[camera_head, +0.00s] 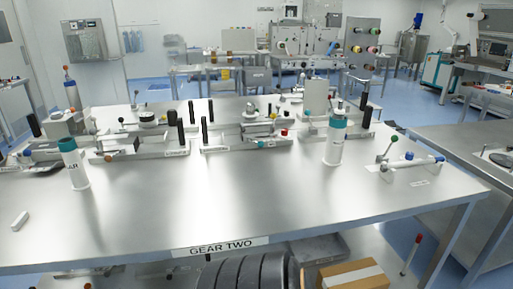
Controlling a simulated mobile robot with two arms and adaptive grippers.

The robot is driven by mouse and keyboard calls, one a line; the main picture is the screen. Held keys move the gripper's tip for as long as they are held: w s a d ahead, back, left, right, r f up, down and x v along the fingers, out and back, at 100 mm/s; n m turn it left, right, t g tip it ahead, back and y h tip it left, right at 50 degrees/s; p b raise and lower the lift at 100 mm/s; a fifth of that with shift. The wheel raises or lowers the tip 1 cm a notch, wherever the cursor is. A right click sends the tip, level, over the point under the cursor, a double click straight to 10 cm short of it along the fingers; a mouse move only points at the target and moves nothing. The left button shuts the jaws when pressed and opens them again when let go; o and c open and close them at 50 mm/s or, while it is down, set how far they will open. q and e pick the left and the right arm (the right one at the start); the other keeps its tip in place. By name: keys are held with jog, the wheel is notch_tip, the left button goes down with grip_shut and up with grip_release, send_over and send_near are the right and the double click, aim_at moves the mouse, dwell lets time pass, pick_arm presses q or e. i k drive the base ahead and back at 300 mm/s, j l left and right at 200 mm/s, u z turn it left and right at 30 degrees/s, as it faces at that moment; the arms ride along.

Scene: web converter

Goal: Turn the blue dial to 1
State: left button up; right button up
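No dial with readable numbers can be made out. A small blue knob (409,156) sits on a light metal fixture (398,167) at the right end of the steel table (250,215). Another small blue part (28,153) shows on a fixture at the table's far left. Which of these is the blue dial, and its setting, I cannot tell. Neither of my grippers is in view.
A teal-topped white bottle (74,168) stands at the left and another (335,138) at the right. Several fixtures with black handles (180,132) line the table's back. A small white object (20,221) lies front left. The front middle is clear.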

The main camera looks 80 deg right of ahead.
aim_at(409, 156)
jog(key=z, duration=3.9)
jog(key=i+l, duration=0.4)
jog(key=i+l+u, duration=0.15)
jog(key=i+l, duration=0.2)
jog(key=l, duration=0.25)
